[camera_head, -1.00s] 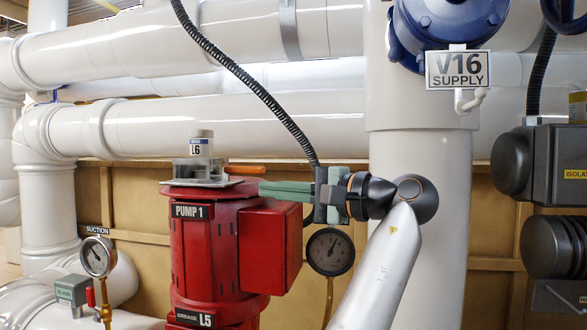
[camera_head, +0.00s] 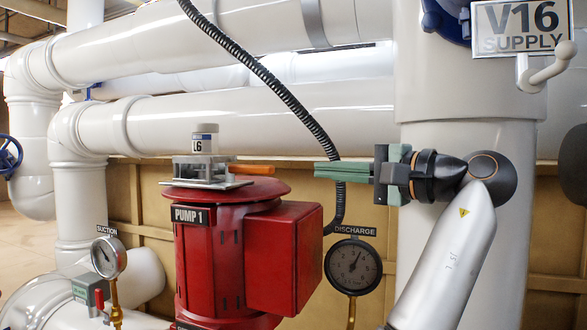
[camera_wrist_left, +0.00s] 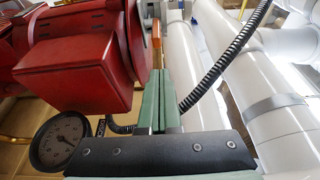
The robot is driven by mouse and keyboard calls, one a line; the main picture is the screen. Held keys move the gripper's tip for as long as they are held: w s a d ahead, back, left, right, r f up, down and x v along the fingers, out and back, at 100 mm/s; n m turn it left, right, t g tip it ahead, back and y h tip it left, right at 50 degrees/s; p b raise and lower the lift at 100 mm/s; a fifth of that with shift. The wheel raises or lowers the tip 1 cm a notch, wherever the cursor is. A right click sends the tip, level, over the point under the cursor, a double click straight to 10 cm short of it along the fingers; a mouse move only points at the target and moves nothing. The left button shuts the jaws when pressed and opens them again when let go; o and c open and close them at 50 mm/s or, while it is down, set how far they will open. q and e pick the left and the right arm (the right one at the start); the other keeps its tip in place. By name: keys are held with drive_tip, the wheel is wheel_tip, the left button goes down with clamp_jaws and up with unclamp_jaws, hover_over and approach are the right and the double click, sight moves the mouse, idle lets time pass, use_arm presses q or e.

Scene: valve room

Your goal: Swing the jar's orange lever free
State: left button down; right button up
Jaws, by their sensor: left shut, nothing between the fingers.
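The jar (camera_head: 205,140), white with a label that reads L6 in part, stands upright at a grey metal clamp (camera_head: 200,170) on top of the red pump. Its orange lever (camera_head: 252,169) sticks out to the right, roughly level. The lever (camera_wrist_left: 156,35) also shows beyond the fingertips in the left wrist view. My left gripper (camera_head: 318,170) is shut and empty, its green fingers pointing left towards the lever's tip. In the head view a gap separates them, at about the same height. In the left wrist view the closed fingers (camera_wrist_left: 163,76) point up the picture. My right gripper is out of view.
The red pump (camera_head: 284,258) stands below the jar. A black ribbed hose (camera_head: 270,80) hangs down behind my left fingers. The discharge gauge (camera_head: 352,266) sits below them. A thick white pipe (camera_head: 460,90) stands behind my left wrist, with the V16 sign (camera_head: 522,28) above.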

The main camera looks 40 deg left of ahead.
use_arm(q)
drive_tip(key=a+p, duration=0.1)
drive_tip(key=a, duration=0.9)
drive_tip(key=shift+w+p, duration=0.2)
drive_tip(key=shift+p, duration=0.1)
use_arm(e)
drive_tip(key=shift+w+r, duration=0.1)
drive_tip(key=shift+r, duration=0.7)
use_arm(q)
drive_tip(key=shift+f, duration=0.1)
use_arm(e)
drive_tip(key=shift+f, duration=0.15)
use_arm(q)
drive_tip(key=shift+s+t+b, duration=0.1)
drive_tip(key=shift+t+b, duration=0.2)
drive_tip(key=shift+b, duration=0.05)
drive_tip(key=shift+s+d+m+t, duration=0.15)
drive_tip(key=shift+s+m+t, duration=0.05)
drive_tip(key=shift+m+t, duration=0.3)
drive_tip(key=shift+b, duration=0.3)
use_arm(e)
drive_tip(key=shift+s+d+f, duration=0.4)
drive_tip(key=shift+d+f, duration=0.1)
